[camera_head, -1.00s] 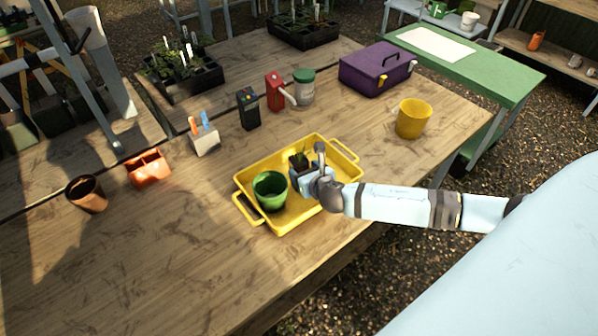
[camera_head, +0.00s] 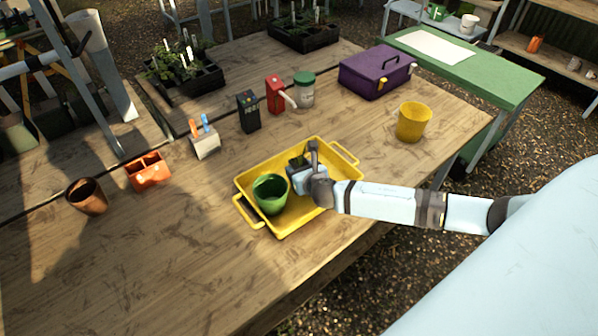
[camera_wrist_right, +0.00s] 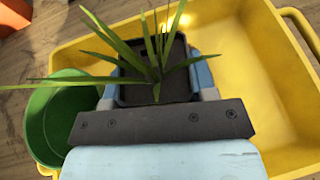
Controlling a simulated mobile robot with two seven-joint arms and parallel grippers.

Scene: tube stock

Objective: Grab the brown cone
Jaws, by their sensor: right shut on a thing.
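The closest match to a brown cone is a brown tapered pot (camera_head: 87,196), upright and open-topped, on the left of the wooden table in the head view. My right gripper (camera_head: 299,168) is far to its right, over the yellow tray (camera_head: 240,188). It is shut on a dark square pot with a green-leaved plant. In the right wrist view this square pot (camera_wrist_right: 153,93) sits between the fingers, with long green leaves spreading over it. I cannot tell whether the pot touches the tray floor. My left gripper is not in view.
A green pot (camera_head: 269,195) stands in the tray, close beside my right gripper. An orange caddy (camera_head: 149,170) stands beside the brown pot. A yellow pot (camera_head: 413,122) and purple toolbox (camera_head: 370,75) are at the right. The table's front left is clear.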

